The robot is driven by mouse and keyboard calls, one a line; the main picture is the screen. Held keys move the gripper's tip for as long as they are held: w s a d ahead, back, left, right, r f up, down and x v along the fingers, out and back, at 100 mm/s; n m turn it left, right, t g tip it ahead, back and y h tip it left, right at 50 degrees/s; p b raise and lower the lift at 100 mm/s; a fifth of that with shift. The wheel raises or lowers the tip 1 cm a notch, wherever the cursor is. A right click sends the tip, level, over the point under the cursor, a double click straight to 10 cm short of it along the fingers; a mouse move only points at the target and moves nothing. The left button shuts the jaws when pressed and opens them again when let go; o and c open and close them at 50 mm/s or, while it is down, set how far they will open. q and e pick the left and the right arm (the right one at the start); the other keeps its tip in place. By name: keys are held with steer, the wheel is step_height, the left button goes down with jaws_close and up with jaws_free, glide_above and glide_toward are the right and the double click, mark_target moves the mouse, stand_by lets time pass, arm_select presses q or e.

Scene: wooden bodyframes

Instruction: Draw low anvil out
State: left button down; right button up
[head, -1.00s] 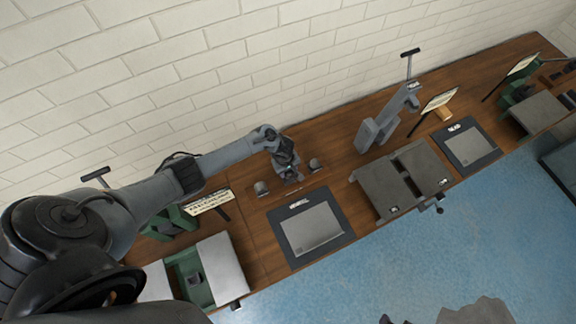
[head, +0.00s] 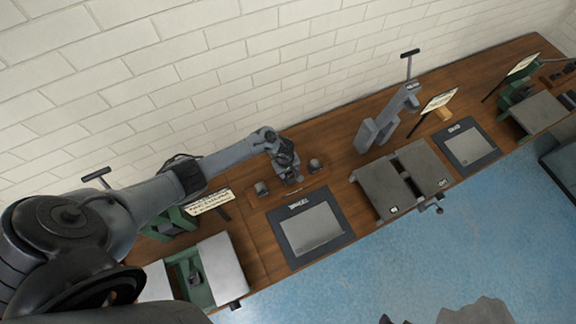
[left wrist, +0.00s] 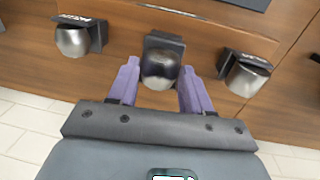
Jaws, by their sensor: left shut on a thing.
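Three short rounded metal pieces with dark label plates stand in a row on a wooden strip. In the left wrist view they are the left one (left wrist: 74,40), the middle one (left wrist: 160,66) and the right one (left wrist: 246,74). The lettering is too small or slanted to read, so I cannot tell which is the low anvil. My left gripper (left wrist: 159,72) has its purple fingers on both sides of the middle piece and is shut on it. In the head view my left gripper (head: 289,174) hides most of that piece, between two neighbours (head: 262,188) and (head: 315,165). My right gripper is out of view.
A dark-framed grey pad (head: 312,229) lies in front of the row. A grey device (head: 378,132) and paired grey blocks (head: 385,188) stand to the right. A green machine (head: 190,275) and a sign (head: 210,201) are at left. A brick wall is behind.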

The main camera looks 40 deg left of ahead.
arm_select(q)
steer(key=shift+w+f+b, duration=0.1)
steer(key=shift+f+b, duration=0.65)
steer(key=shift+f, duration=0.55)
steer(key=shift+c, duration=2.4)
jaws_free()
steer(key=shift+o, duration=0.4)
steer(key=shift+f, duration=0.15)
steer(key=r+p, duration=0.1)
steer(key=r, duration=0.2)
steer(key=r+p, duration=0.1)
steer(key=r, duration=0.3)
steer(key=s+r+p, duration=0.1)
steer(key=r, duration=0.3)
steer(key=shift+a+p, duration=0.2)
steer(key=shift+p, duration=0.1)
steer(key=shift+s, duration=0.1)
steer(key=shift+f, duration=0.1)
